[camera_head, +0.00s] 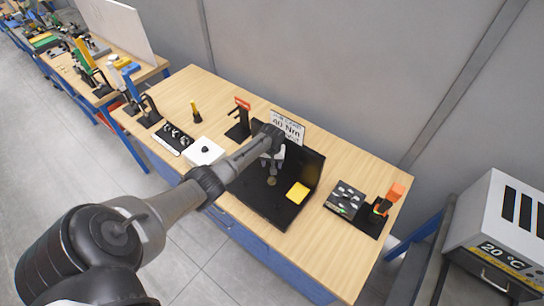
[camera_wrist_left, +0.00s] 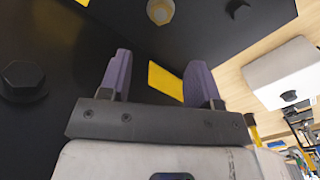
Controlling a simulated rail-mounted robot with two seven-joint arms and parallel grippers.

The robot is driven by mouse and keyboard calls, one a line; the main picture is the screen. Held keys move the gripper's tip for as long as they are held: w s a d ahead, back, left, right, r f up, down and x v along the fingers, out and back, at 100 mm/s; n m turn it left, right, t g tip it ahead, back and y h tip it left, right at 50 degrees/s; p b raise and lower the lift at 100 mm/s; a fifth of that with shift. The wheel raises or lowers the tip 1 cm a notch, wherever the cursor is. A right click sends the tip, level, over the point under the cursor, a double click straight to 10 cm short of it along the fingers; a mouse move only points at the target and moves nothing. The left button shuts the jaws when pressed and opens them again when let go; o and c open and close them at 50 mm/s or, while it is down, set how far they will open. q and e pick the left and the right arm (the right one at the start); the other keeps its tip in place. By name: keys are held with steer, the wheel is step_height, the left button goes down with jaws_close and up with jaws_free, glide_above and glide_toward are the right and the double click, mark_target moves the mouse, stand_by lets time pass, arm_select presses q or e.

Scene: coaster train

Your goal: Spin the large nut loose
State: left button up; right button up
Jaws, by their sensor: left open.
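A black L-shaped fixture (camera_head: 248,190) stands on the wooden bench, with an upright panel at its back. In the left wrist view a black hexagonal nut or bolt head (camera_wrist_left: 22,80) sits on a dark panel at the left, to one side of the fingers. A round brass-coloured piece (camera_wrist_left: 160,11) lies at the top edge; a small brownish piece shows below the gripper in the head view (camera_head: 271,181). My left gripper (camera_head: 273,164) is over the fixture, its fingers (camera_wrist_left: 158,62) apart with nothing between them. It hides part of the panel. My right gripper is out of view.
A "40 Nm" sign (camera_head: 288,126) stands behind. A white box (camera_head: 205,152) with a black knob is left; a dark tray (camera_head: 345,199) and an orange-topped stand (camera_head: 394,192) are right.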

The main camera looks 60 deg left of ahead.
arm_select(q)
steer(key=shift+r, duration=1.45)
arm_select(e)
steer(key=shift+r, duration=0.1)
